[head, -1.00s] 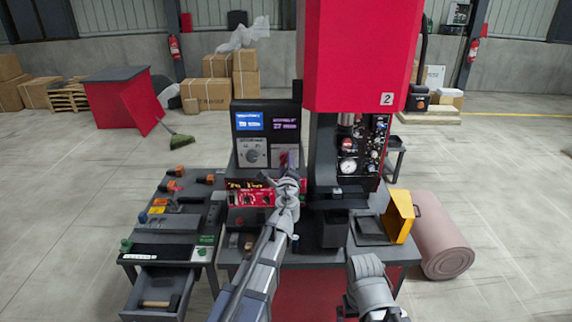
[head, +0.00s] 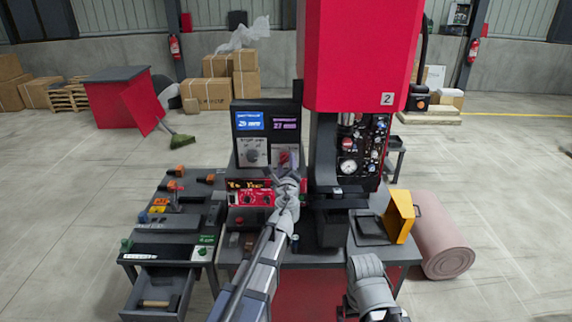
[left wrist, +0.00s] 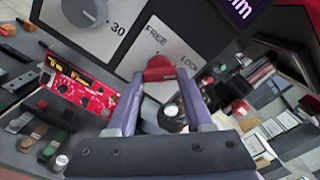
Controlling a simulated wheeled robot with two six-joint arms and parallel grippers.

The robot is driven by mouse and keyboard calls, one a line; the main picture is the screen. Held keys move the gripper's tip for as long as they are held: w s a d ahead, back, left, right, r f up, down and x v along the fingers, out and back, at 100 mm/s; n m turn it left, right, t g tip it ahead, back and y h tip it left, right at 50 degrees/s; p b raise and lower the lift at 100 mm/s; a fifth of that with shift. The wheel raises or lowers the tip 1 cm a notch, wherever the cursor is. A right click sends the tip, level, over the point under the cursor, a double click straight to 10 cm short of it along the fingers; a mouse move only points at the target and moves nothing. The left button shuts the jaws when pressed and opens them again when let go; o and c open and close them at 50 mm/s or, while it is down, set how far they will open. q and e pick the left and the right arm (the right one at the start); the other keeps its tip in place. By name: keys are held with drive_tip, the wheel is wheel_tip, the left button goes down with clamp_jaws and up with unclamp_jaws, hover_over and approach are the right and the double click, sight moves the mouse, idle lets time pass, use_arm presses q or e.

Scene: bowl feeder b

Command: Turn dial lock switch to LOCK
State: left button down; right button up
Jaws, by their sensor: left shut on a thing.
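The dial lock switch has a red knob (left wrist: 160,69) on a pale plate marked FREE and LOCK, with FREE to the left of LOCK in the left wrist view. It also shows in the head view as a red knob (head: 284,157) on the right half of the control box. My left gripper (left wrist: 160,76) is shut on the red knob, one finger on each side; it covers the plate's lower part in the head view (head: 287,174). I cannot tell which label the knob points to. My right arm shows at the bottom, but its fingertips are not clear.
A grey dial (head: 252,155) sits left of the switch, below two lit displays. A red panel with knobs (head: 250,195) is below. The large red press (head: 352,55) stands close on the right. A side table with an open drawer (head: 155,290) is at left.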

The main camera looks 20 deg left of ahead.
use_arm(q)
drive_tip(key=shift+c, duration=1.4)
unclamp_jaws()
drive_tip(key=v, duration=0.8)
drive_tip(key=shift+w, duration=0.15)
drive_tip(key=x, duration=0.7)
drive_tip(key=shift+w, duration=0.4)
drive_tip(key=shift+s+a, duration=0.1)
drive_tip(key=shift+s, duration=0.05)
